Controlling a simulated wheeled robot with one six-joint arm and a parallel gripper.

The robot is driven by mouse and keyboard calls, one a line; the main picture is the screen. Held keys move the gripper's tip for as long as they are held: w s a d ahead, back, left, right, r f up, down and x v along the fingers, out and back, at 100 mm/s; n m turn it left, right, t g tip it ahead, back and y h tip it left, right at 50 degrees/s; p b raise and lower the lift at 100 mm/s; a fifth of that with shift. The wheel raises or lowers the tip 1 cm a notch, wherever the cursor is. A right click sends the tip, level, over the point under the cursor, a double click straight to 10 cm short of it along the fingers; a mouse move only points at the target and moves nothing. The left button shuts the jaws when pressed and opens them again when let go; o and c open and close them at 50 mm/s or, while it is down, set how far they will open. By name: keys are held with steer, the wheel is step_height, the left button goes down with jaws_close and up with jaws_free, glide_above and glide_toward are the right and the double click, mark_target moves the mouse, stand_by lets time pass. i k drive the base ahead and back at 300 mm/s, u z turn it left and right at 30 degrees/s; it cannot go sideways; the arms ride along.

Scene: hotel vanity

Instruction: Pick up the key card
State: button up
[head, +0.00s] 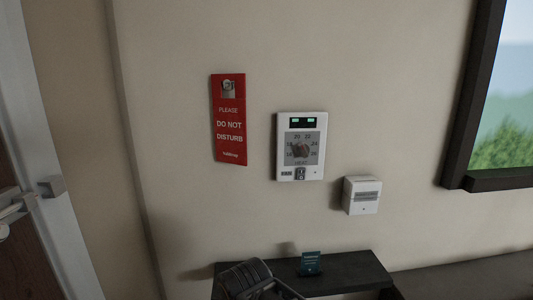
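A small teal card (311,262), which looks like the key card, stands nearly upright on the dark shelf (350,274) at the bottom centre of the head view. Its printing is too small to read, and I cannot tell what holds it up. A dark, ribbed end part of my arm, seemingly at my gripper (254,280), shows at the bottom edge, left of the card and apart from it in the picture. Its fingers are not clearly visible, so I cannot tell whether it is open or shut.
A white slotted box (362,196) is on the wall above the shelf's right end. A thermostat (301,146) and a red do-not-disturb hanger (229,120) are higher up. A dark-framed window or picture (505,95) is at right, a door (30,200) at left.

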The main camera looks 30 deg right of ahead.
mark_target(310, 261)
steer(key=z, duration=1.25)
